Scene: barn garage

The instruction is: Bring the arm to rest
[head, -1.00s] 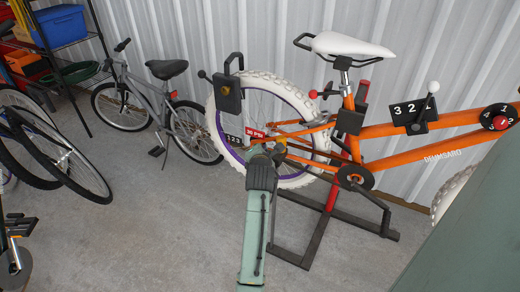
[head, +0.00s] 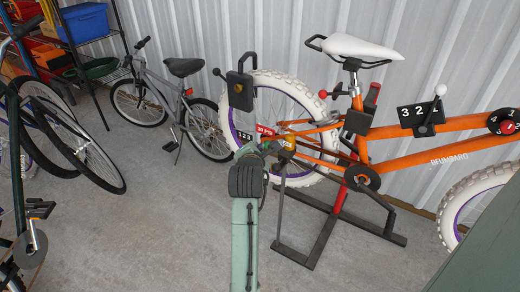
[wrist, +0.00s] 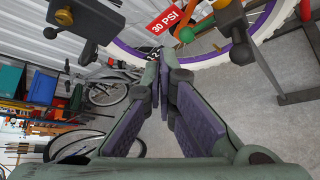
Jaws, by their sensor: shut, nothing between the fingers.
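My arm (head: 245,240) reaches up from the bottom middle of the head view, with its dark wrist joint in front of the orange bike's rear wheel. My gripper (wrist: 158,82) shows in the wrist view with its two dark-padded fingers meeting at the tips, shut and empty. In the head view the fingers are hard to make out behind the wrist. The orange bike (head: 430,146) stands on a dark stand with a red post. Its white-tyred wheel (wrist: 200,62) crosses the top of the wrist view, beyond the fingertips. I cannot tell how near they are.
A grey bike (head: 175,95) leans by the corrugated wall (head: 215,30). More bikes (head: 70,140) stand at the left, near a shelf with a blue bin (head: 85,22). The stand's dark feet (head: 320,240) spread over the floor. Bare concrete (head: 150,230) lies left of my arm.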

